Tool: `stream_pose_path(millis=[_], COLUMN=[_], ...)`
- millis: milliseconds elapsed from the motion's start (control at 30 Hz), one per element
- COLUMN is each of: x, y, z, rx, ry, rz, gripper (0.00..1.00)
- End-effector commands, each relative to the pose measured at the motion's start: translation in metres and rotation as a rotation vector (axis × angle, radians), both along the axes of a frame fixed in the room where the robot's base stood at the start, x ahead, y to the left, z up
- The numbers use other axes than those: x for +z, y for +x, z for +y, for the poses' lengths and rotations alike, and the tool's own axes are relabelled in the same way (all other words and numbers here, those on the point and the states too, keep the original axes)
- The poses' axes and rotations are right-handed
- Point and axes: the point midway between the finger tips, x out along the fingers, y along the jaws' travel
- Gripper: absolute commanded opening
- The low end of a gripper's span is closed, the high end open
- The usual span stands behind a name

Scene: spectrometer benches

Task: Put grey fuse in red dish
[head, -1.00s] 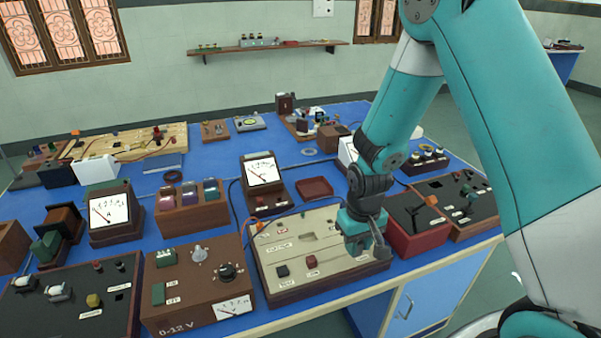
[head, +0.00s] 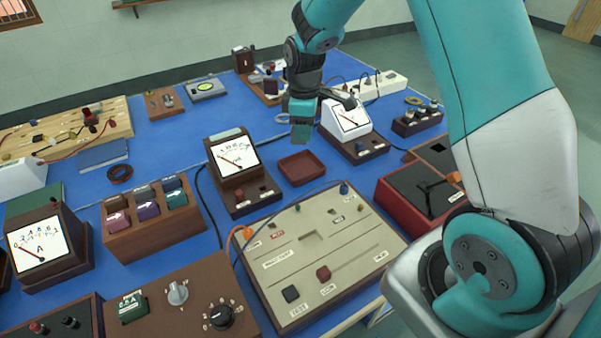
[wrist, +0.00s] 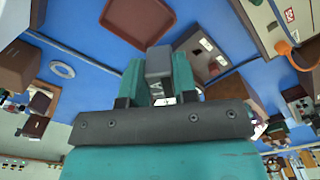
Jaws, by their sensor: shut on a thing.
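The red dish (head: 302,168) is a shallow dark-red square tray on the blue bench, between a tilted meter and a white-faced meter. It also shows at the top of the wrist view (wrist: 138,20). My gripper (head: 300,132) is above the bench, at the far side of the dish in the head view. In the wrist view my gripper (wrist: 159,78) is shut on a grey block, the grey fuse (wrist: 159,62), held between its teal fingers. The fuse is hard to make out in the head view.
A meter on a brown base (head: 236,165) stands left of the dish, and a white meter (head: 347,122) stands to its right. A beige panel (head: 335,240) with knobs lies in front. Cables run across the blue bench.

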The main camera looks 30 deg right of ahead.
Motion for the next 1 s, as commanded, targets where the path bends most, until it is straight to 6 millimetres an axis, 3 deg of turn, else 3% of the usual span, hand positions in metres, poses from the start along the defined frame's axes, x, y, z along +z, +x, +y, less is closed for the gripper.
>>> stream_pose_path(millis=[33,200,333,433,567,1000], x=[0.009,0.044,0.06,0.062,0.04,-0.076], y=[0.012,0.034,0.04,0.042,0.041,0.041], z=[-0.005,-0.018,-0.025,-0.026,-0.026,-0.026], rx=[0.108,0.453,0.602,0.655,0.67,0.667], ry=[-0.001,-0.003,-0.002,0.0,0.002,0.002], rz=[-0.009,-0.006,-0.002,0.002,0.007,0.004], gripper=[0.04,0.04,0.04,0.04,0.04,0.04])
